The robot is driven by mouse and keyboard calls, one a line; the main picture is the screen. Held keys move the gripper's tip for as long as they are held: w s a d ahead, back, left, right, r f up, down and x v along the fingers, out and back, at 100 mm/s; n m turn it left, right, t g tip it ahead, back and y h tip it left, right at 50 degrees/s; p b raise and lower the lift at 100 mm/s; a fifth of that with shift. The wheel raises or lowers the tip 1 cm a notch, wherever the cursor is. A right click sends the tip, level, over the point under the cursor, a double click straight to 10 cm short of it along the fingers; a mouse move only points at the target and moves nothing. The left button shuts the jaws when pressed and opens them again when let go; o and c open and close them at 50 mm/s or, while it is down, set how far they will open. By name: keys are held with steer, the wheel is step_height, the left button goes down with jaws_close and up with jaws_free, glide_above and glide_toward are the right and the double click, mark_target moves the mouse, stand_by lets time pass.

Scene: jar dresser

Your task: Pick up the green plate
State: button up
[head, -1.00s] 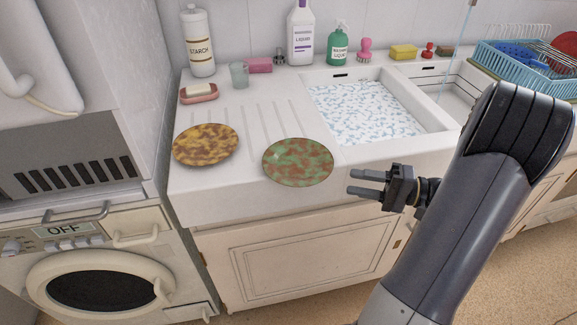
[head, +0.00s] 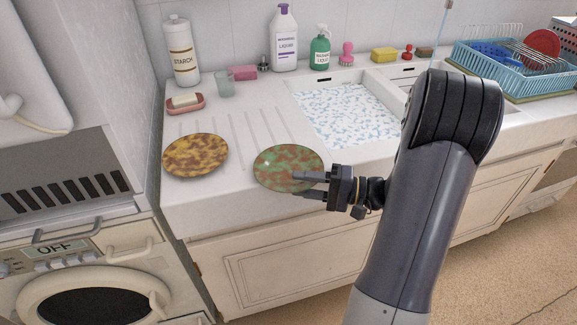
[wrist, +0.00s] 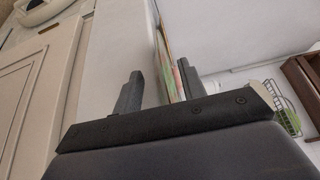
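The green plate (head: 280,167), mottled green and brown, lies on the white sink counter at its front edge. My gripper (head: 310,185) is at the plate's near right rim, with one finger over the rim in the head view and the other lower, in front of the counter. In the wrist view my gripper (wrist: 158,85) is open, and the plate (wrist: 172,60) shows edge-on between the fingers, closer to the right one. I cannot tell whether a finger touches it.
A yellow-brown plate (head: 195,156) lies left of the green plate. A sink (head: 345,120) with patterned contents is at right. A washing machine (head: 100,290) stands at lower left.

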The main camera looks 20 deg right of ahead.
steer(key=shift+w+a, duration=0.15)
steer(key=shift+a, duration=0.15)
steer(key=shift+c, duration=0.2)
jaws_close()
